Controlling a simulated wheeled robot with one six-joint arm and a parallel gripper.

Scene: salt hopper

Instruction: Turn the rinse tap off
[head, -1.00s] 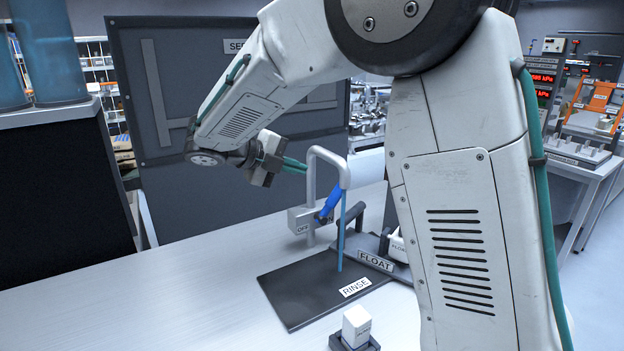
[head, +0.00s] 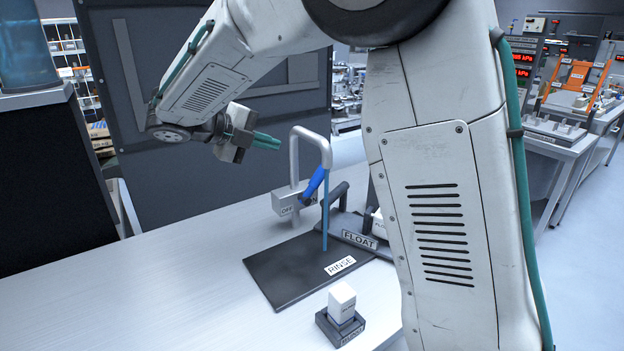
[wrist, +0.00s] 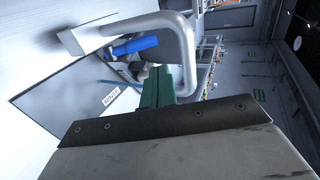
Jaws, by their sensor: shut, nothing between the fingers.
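The rinse tap has a grey curved spout (head: 308,134) over the dark RINSE mat (head: 290,278). Its grey box (head: 285,204) shows OFF on the left; the right label is mostly covered by the blue lever (head: 314,186), which leans toward that right side. A blue stream (head: 326,215) runs from the spout down to the mat. My gripper (head: 268,141) is shut and empty, left of the spout's top and above the box, apart from the lever. In the wrist view, the green fingers (wrist: 160,85) lie in front of the spout, with the blue lever (wrist: 135,46) beyond.
A white block (head: 342,298) sits in a dark holder at the table's front. The FLOAT stand (head: 358,239) is right of the mat, partly behind my arm. A dark panel (head: 225,130) stands behind. The table's left part is clear.

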